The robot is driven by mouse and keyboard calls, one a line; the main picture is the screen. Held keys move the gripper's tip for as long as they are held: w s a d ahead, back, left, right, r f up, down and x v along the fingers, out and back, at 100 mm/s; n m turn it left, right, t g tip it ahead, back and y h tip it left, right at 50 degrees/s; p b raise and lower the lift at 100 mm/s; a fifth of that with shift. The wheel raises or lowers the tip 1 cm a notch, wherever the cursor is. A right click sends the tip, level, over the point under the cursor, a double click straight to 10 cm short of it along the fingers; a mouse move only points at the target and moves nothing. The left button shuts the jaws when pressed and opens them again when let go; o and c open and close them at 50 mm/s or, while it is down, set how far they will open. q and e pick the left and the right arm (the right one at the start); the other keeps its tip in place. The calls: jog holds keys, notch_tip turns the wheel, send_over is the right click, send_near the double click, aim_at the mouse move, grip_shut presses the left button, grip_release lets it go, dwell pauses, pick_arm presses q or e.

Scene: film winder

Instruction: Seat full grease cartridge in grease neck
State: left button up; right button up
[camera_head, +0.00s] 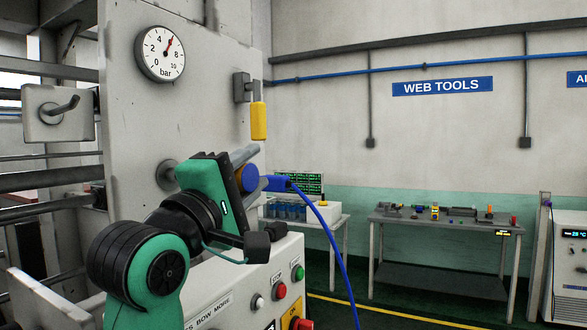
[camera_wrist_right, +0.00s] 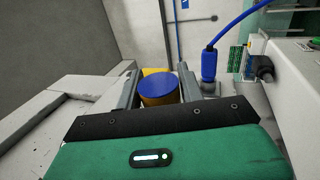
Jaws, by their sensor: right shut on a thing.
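My right gripper (camera_head: 256,166) reaches from the green-and-black wrist toward the panel side of the machine. In the right wrist view its two grey fingers (camera_wrist_right: 160,76) stand on either side of a cartridge (camera_wrist_right: 158,88) with a round blue end and a yellow part behind it. The gripper is shut on this cartridge. Its blue end also shows between the fingers in the head view (camera_head: 249,177). Most of the cartridge body is hidden. I cannot make out the grease neck for certain. My left gripper is not in view.
A blue hose with a thick blue end (camera_wrist_right: 208,65) is close to the right finger. The machine's grey panel (camera_head: 120,110) carries a pressure gauge (camera_head: 160,54) and a yellow handle (camera_head: 259,121). A control box with buttons (camera_head: 281,290) is below. A tool table (camera_head: 440,222) stands further back.

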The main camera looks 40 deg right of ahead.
jog(key=shift+s+a+r, duration=0.15)
jog(key=shift+a, duration=0.05)
